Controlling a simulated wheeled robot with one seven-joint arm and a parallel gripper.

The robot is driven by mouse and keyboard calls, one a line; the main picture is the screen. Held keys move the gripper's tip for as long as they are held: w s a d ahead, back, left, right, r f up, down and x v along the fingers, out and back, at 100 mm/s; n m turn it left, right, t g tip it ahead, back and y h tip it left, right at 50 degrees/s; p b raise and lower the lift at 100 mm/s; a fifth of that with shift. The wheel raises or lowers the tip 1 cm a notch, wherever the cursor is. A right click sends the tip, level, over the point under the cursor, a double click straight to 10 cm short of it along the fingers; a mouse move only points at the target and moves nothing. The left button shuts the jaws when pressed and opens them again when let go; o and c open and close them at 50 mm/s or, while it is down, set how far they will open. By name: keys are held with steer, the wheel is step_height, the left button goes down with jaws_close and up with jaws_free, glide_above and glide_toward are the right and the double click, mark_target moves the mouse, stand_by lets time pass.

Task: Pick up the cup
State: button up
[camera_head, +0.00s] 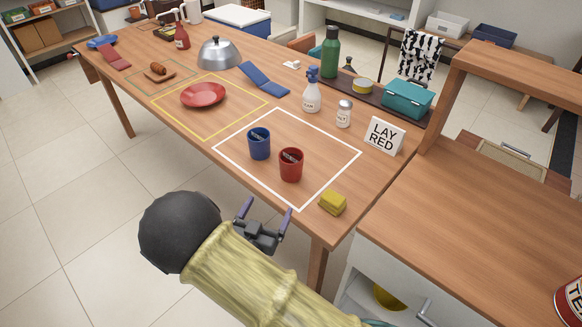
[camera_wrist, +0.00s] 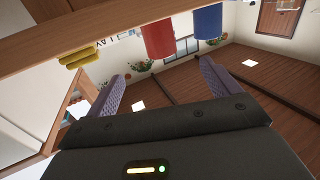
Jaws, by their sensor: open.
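A blue cup (camera_head: 259,144) and a red cup (camera_head: 291,165) stand upright, side by side, inside the white outlined square (camera_head: 333,181) on the wooden table. Both have dark contents or markings at the top that I cannot make out. My gripper (camera_head: 266,209) is open and empty, off the near edge of the table and apart from both cups. In the wrist view, the red cup (camera_wrist: 158,38) and the blue cup (camera_wrist: 208,20) show at the top beyond my spread fingers (camera_wrist: 159,69); the table edge crosses the view there.
A yellow sponge-like block (camera_head: 333,202) lies right of the red cup. A "LAY RED" sign (camera_head: 384,135), salt shaker (camera_head: 344,114) and spray bottle (camera_head: 312,92) stand behind. A red plate (camera_head: 203,95) lies in a yellow square. A wooden counter (camera_head: 482,232) adjoins at right.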

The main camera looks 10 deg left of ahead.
mark_target(287, 172)
steer(key=w, duration=0.3)
steer(key=w+d, duration=0.1)
steer(key=w, duration=0.6)
steer(key=shift+w+d, duration=0.2)
steer(key=shift+d, duration=0.05)
steer(key=shift+w, duration=0.1)
steer(key=w, duration=0.5)
steer(key=shift+d+p, duration=0.4)
steer(key=c, duration=1.2)
steer(key=shift+o, duration=0.2)
steer(key=shift+r, duration=0.15)
step_height(287, 172, up, 10)
steer(key=shift+p, duration=0.3)
